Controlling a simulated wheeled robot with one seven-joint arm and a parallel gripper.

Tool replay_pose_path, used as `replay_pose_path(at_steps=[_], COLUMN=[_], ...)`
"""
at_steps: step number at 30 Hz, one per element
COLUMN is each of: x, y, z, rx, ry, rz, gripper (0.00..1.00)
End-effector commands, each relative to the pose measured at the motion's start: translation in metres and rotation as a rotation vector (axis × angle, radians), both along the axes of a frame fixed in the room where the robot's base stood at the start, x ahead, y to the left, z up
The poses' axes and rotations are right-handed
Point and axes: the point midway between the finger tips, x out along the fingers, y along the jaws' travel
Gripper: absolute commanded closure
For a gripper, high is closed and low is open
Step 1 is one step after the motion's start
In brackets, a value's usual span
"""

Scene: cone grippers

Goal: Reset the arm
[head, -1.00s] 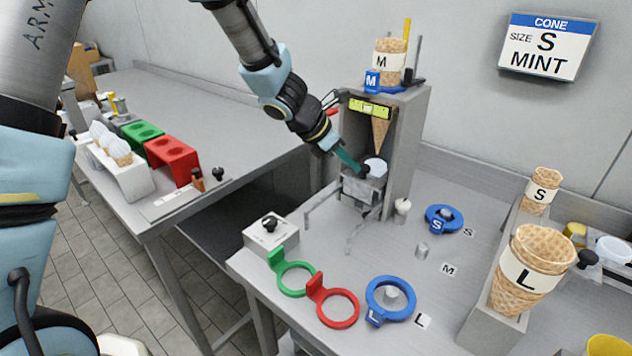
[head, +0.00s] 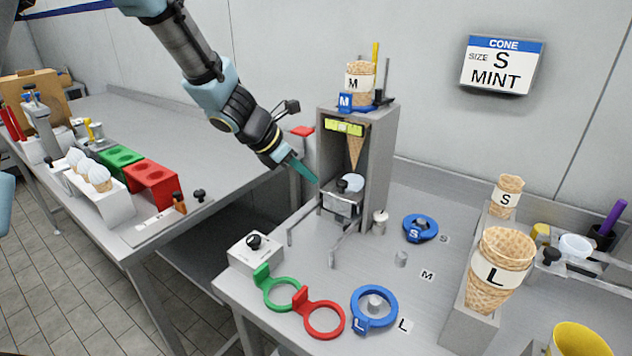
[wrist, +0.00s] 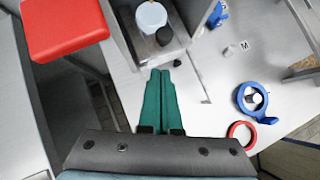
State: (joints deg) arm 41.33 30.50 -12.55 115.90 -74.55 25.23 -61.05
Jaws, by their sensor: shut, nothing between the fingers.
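My gripper (head: 306,174) hangs in the air in front and to the left of the grey cone dispenser (head: 380,150). Its teal fingers are shut with nothing between them. In the wrist view the fingers (wrist: 159,75) lie side by side and point at the dispenser's base. A cone (head: 355,150) hangs inside the dispenser, above a pale round piece (head: 350,182) at its base; this piece also shows in the wrist view (wrist: 151,17).
Blue rings (head: 374,308), a green ring (head: 281,293) and a red ring (head: 322,318) lie on the near table. Large cones (head: 492,270) stand at right. Red (head: 150,184) and green (head: 120,160) holders stand on the left table. A wall sign (head: 502,65) reads cone size S mint.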

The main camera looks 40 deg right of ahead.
Motion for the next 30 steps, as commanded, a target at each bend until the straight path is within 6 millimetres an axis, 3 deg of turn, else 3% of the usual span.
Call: replay_pose_path(at_steps=[12,23,26,29,30], x=[0.010,0.014,0.025,0.045,0.053], y=[0.041,0.051,0.077,0.129,0.155], z=[0.049,0.053,0.049,0.040,0.036], rx=[-0.001,0.006,0.035,0.100,0.135], ry=[-0.001,-0.015,-0.090,-0.229,-0.296], rz=[0.003,-0.007,-0.059,-0.175,-0.239], gripper=[1.00,1.00,1.00,1.00,1.00])
